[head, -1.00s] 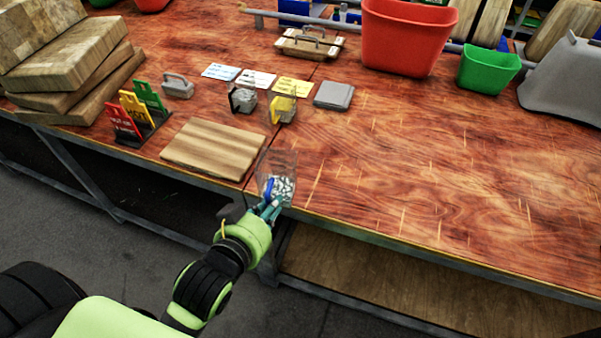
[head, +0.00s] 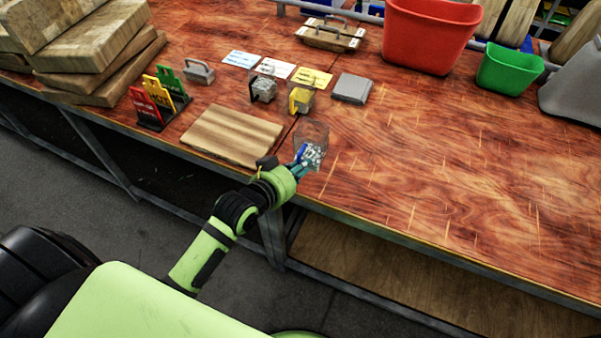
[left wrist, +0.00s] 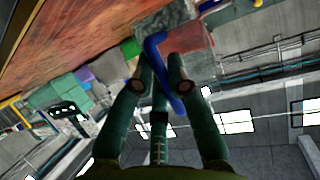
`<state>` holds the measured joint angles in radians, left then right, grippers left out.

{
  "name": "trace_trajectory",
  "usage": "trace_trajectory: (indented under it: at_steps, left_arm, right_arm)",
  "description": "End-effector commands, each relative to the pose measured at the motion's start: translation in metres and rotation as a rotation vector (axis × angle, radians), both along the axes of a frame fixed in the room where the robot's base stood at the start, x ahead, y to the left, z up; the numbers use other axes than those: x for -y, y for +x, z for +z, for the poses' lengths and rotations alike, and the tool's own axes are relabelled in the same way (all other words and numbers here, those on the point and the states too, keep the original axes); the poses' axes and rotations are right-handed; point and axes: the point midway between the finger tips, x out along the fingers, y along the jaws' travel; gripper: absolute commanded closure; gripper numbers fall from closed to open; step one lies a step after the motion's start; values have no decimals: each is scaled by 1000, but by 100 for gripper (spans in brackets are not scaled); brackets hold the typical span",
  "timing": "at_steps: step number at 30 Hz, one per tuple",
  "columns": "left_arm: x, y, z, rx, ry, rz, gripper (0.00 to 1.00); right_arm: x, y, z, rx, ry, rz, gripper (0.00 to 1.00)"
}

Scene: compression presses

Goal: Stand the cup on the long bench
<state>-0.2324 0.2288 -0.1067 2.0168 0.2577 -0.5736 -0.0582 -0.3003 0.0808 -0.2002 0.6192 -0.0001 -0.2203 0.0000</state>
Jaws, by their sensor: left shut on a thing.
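The clear cup (head: 314,136), with a blue handle and pale bits low in it, is over the near part of the long bench (head: 430,190), right of the cutting board. It looks roughly upright; I cannot tell whether its base touches the wood. My left gripper (head: 301,168) is shut on the cup's handle from the front edge side. In the left wrist view the fingers (left wrist: 160,82) close around the blue handle (left wrist: 158,58), and the cup (left wrist: 165,22) is beyond them. My right gripper is not in view.
A wooden cutting board (head: 232,135) lies left of the cup. Two small clear cups, one with a grey handle (head: 263,88) and one yellow (head: 300,99), stand behind, near a grey block (head: 352,88). Red (head: 430,35) and green bins (head: 508,70) stand farther back. The bench's right side is clear.

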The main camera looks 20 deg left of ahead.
Motion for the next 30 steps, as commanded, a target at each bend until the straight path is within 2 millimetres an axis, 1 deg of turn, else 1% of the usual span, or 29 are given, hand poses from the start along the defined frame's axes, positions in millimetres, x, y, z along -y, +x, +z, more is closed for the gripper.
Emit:
trace_trajectory:
  at_steps: [1, 3, 7, 12, 15, 26, 27, 28, 29, 30]
  left_arm:
    - [-1, 5, -2, 1, 1, 0, 100]
    - [-2, 10, -5, 2, 0, -1, 100]
    - [-3, 13, -13, -1, 0, -1, 100]
    - [-4, 13, -38, -3, 0, 0, 100]
    - [-4, 13, -47, 0, -1, 0, 100]
    - [-3, 12, -51, 1, 0, 0, 100]
    - [-3, 12, -51, 0, 0, 0, 76]
    - [-3, 12, -51, 0, 0, 0, 64]
    - [-3, 12, -51, 0, 0, 0, 60]
    - [-4, 12, -51, 0, 0, 0, 60]
  right_arm:
    - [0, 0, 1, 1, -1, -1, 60]
    - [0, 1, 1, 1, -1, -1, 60]
    - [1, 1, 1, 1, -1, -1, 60]
    - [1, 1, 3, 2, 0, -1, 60]
    - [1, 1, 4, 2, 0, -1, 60]
    - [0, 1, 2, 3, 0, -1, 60]
    - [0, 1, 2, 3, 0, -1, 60]
    - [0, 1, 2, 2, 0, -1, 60]
    - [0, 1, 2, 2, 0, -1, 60]
    - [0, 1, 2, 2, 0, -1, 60]
